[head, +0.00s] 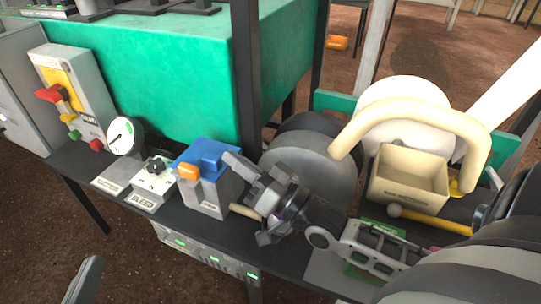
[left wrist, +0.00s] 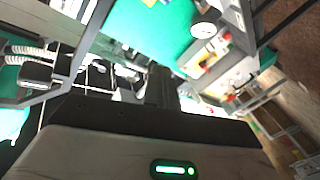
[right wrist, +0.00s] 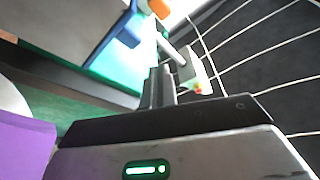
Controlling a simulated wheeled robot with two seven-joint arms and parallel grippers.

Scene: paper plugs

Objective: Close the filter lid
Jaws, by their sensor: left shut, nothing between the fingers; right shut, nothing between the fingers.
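The filter is a grey box (head: 205,193) with a blue lid (head: 212,156) and an orange piece (head: 188,172) on its front left. The lid's exact angle is hard to tell. In the right wrist view, its blue part (right wrist: 112,42) and the orange piece (right wrist: 158,8) show at the top. My right gripper (head: 236,163) is just right of the box, its shut, empty fingers close to the lid; contact cannot be told. It shows in the right wrist view (right wrist: 160,88). My left gripper (head: 88,275) is shut and empty at the lower left, apart from the bench.
Left of the filter stand the BLEED block (head: 153,178), a round gauge (head: 124,136) and a panel with red levers (head: 70,95). A large grey roll (head: 310,160) and a beige bin (head: 408,180) stand to the right. A dark post (head: 245,80) rises behind.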

